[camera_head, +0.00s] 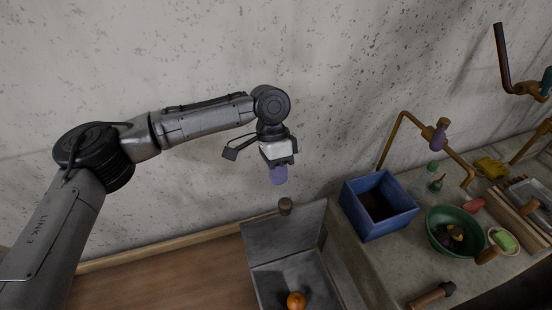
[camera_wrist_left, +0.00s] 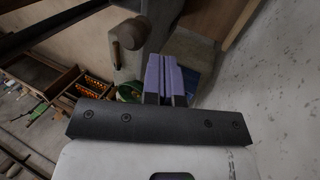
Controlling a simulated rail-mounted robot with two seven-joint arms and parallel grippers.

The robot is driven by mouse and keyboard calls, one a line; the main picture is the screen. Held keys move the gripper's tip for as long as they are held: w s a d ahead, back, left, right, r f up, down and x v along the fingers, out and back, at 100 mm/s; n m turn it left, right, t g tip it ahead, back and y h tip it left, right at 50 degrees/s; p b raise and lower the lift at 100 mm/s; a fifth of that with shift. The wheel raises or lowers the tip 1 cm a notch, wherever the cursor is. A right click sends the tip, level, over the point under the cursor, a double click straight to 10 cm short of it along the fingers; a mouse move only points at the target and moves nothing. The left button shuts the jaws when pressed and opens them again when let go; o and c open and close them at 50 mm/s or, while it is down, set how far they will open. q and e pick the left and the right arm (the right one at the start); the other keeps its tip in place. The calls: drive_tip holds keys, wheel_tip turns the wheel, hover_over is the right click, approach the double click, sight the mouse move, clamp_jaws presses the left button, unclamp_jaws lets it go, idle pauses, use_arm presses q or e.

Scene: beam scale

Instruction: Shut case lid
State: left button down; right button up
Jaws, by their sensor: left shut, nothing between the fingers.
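The fingers show in the left wrist view (camera_wrist_left: 162,75), just right of the knob. The front of the case is cut off.
A blue open box (camera_head: 403,222) stands on the counter right of the case. The wooden surface (camera_head: 165,280) left of the case is clear.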

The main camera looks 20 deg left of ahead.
use_arm(q)
drive_tip(key=shift+p+x, duration=0.35)
drive_tip(key=shift+x, duration=2.05)
